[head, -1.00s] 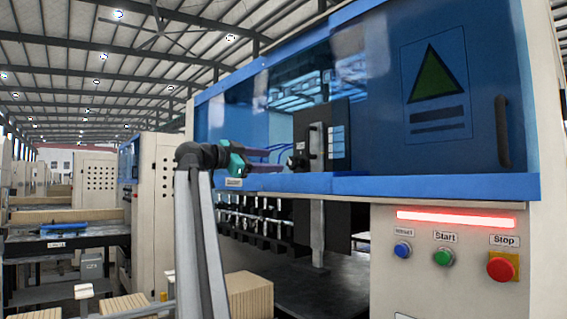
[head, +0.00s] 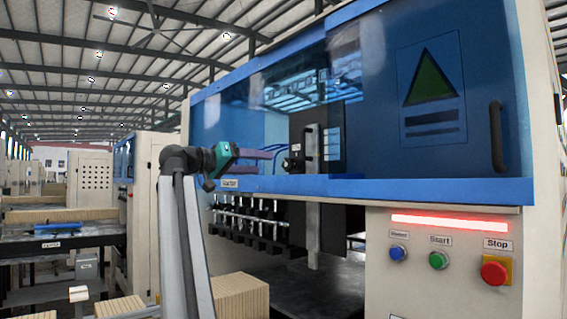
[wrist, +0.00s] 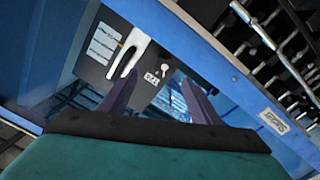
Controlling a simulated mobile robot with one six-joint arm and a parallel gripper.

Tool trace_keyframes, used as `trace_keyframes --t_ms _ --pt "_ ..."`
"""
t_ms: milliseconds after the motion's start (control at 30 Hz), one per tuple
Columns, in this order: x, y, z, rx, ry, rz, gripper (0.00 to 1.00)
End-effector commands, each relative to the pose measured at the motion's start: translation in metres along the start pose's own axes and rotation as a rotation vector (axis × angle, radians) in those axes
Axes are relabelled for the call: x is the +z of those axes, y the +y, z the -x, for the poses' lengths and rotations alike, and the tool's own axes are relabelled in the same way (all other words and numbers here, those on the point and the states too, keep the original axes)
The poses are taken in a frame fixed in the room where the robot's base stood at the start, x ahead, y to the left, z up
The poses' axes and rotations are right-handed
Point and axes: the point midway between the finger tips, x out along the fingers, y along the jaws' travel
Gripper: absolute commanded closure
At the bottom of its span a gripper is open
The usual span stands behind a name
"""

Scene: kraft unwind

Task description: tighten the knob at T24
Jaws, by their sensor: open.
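A dark panel (head: 328,125) stands in the machine's opening. On its left edge is a small dark and pale knob-like fitting (head: 294,148) with a small pale label beside it.
A blue rail (head: 400,188) with a Stacker label (wrist: 276,120) runs below the opening. A bar handle (head: 312,147) stands out from the panel right of the fitting. Reset, Start and Stop buttons (head: 494,271) are at lower right.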

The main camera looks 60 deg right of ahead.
Motion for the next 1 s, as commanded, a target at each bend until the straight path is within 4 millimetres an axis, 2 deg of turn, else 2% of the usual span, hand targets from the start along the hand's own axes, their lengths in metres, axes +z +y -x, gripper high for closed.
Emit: trace_keyframes --t_ms 100,200,567,767,1000 --pt "-0.007 -0.004 0.016 -0.015 0.01 0.026 0.43" --pt "-0.01 -0.007 0.021 -0.023 0.013 0.025 0.43" --pt "-0.01 -0.008 0.022 -0.024 0.015 0.023 0.43" --pt "-0.011 -0.008 0.014 -0.024 0.015 0.023 0.43" --pt "-0.012 -0.007 -0.011 -0.023 0.014 0.023 0.43"
